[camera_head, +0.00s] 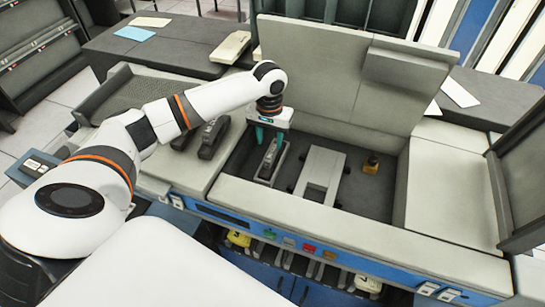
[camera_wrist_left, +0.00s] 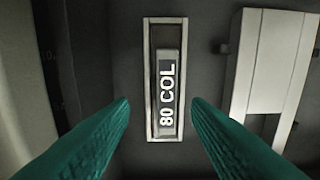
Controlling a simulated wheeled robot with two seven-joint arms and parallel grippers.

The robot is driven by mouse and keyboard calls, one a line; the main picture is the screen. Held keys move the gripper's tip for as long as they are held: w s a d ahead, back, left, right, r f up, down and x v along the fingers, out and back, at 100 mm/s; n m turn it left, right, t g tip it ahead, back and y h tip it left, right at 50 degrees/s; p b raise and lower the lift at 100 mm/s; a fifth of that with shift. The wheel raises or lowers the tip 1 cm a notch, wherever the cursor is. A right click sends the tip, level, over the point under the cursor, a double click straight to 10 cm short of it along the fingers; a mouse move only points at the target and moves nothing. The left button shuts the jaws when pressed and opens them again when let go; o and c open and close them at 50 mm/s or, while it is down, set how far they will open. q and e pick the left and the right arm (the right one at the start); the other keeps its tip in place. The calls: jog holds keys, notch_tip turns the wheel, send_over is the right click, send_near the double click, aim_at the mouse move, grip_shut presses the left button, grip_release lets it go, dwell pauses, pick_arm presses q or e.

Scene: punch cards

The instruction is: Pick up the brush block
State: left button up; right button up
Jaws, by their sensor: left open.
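A long narrow block labelled "80 COL" (camera_wrist_left: 168,55), apparently the brush block, sits in a light frame in the dark recess of the machine. It also shows in the head view (camera_head: 268,161). My left gripper (camera_head: 269,141) is above it, pointing down, open and empty. In the left wrist view its teal fingers (camera_wrist_left: 160,104) are on either side of the block's lower part, apart from it. Two dark elongated blocks (camera_head: 212,137) lie on the light deck to the left of the recess. My right gripper is out of view.
A light, bridge-shaped part (camera_head: 321,172) stands to the right of the labelled block. A small yellow-brown part (camera_head: 371,165) is further right. The recess has a raised front ledge (camera_head: 350,222) and an upright lid (camera_head: 320,75) behind.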

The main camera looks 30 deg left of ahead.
aim_at(272, 150)
pick_arm(q)
jog(key=shift+w+f, duration=0.1)
jog(key=shift+f, duration=0.25)
jog(key=f, duration=0.3)
jog(key=f+p, duration=0.1)
jog(key=shift+d+f, duration=0.15)
jog(key=shift+d, duration=0.15)
jog(key=shift+w+f, duration=0.1)
jog(key=shift+f, duration=0.25)
grip_shut()
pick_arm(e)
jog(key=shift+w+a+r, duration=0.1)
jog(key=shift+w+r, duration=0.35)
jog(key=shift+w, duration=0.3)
